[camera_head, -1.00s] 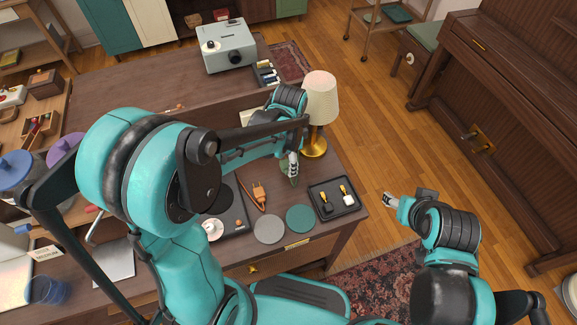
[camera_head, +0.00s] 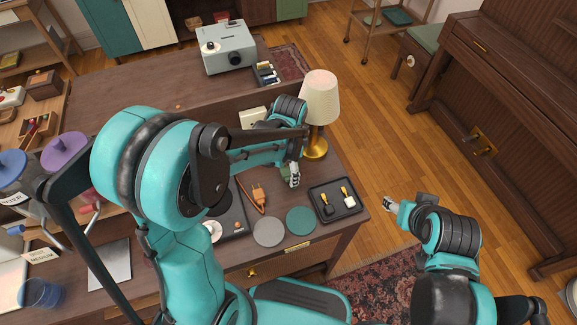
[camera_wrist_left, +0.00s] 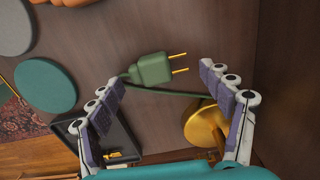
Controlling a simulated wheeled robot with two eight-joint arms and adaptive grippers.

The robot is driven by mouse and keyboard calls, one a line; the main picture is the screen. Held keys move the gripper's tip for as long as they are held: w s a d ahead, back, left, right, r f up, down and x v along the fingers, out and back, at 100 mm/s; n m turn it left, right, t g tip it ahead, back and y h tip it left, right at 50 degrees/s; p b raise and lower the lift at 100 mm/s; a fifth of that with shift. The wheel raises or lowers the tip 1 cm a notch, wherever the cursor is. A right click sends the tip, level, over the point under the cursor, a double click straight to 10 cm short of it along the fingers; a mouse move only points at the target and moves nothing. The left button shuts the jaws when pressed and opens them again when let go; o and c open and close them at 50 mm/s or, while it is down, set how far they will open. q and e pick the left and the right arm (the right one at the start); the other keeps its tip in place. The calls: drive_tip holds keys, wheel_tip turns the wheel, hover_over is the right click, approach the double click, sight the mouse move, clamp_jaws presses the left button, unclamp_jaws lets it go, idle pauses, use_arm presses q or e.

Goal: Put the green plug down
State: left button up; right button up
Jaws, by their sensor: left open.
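The green plug (camera_wrist_left: 152,68), with two brass prongs, shows in the left wrist view over the dark wooden table (camera_wrist_left: 150,25). It appears to lie on the tabletop, prongs toward the picture's right, with its green cord running beside it. My left gripper (camera_wrist_left: 163,80) is open, its fingers on either side of the plug with gaps visible. In the head view my left gripper (camera_head: 294,180) is low over the table by the lamp, and only a bit of green (camera_head: 285,172) shows beside it. My right gripper (camera_head: 389,204) is over the floor, right of the table; its jaws are too small to read.
The lamp (camera_head: 320,100) with a brass base (camera_wrist_left: 200,122) stands close to my left gripper. A black tray (camera_head: 333,211) with two small brushes or bottles, a teal disc (camera_head: 301,220), a grey disc (camera_head: 269,231) and an orange plug (camera_head: 259,195) lie nearby.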

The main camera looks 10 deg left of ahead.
sight(289, 170)
use_arm(q)
wheel_tip(289, 170, up, 12)
drive_tip(key=f+p, duration=0.1)
drive_tip(key=p, duration=0.3)
drive_tip(key=s+a+r+n+t, duration=0.2)
drive_tip(key=s+r+n+t, duration=0.1)
drive_tip(key=s+n, duration=0.2)
drive_tip(key=s+a+r+n+t, duration=0.3)
drive_tip(key=s+n, duration=0.3)
drive_tip(key=shift+s+n+t, duration=0.2)
drive_tip(key=shift+n+t, duration=0.1)
drive_tip(key=shift+t, duration=0.1)
drive_tip(key=shift+f, duration=0.1)
drive_tip(key=shift+f, duration=0.1)
